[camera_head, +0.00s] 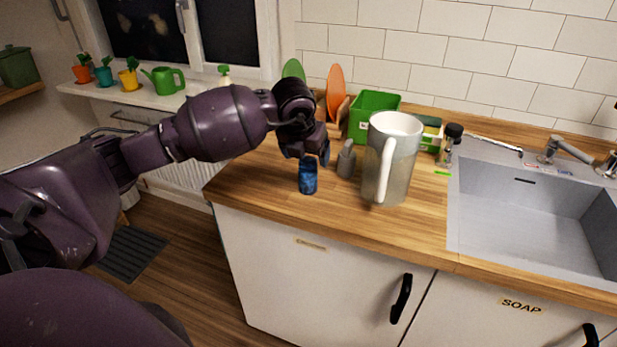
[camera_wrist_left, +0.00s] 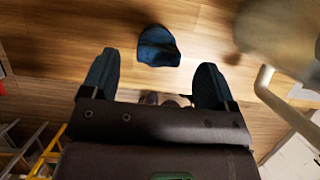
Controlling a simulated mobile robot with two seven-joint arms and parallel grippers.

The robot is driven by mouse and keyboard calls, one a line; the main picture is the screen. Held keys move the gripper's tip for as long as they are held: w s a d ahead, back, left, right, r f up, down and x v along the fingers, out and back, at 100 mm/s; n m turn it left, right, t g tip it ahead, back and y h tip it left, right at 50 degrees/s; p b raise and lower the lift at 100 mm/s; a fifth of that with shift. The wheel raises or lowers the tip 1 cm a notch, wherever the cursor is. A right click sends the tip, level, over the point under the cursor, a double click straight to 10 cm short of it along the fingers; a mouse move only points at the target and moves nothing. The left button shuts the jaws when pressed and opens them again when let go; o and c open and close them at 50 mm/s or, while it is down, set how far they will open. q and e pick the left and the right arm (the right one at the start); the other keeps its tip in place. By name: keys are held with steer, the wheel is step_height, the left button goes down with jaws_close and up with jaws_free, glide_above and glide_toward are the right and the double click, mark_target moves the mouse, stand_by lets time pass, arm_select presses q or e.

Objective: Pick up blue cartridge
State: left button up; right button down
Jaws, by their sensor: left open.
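The blue cartridge (camera_head: 308,176) stands on the wooden counter near its front left corner, just below my left gripper (camera_head: 316,158) in the head view. In the left wrist view the cartridge (camera_wrist_left: 158,46) lies beyond and between the two spread fingers of the left gripper (camera_wrist_left: 156,75). The fingers are open and look empty, with the cartridge apart from them. My right gripper is not seen in either view.
A large pitcher (camera_head: 400,160) and a small grey bottle (camera_head: 346,160) stand close to the right of the cartridge. A green bin (camera_head: 374,112) and colored plates (camera_head: 334,88) are behind. The sink (camera_head: 530,215) is at right. The counter's front strip is clear.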

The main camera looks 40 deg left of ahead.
mark_target(308, 157)
arm_select(q)
steer(key=shift+x, duration=2.4)
steer(key=shift+w+a+r, duration=0.1)
steer(key=shift+w+a, duration=0.05)
steer(key=c, duration=1.1)
steer(key=shift+o, duration=0.2)
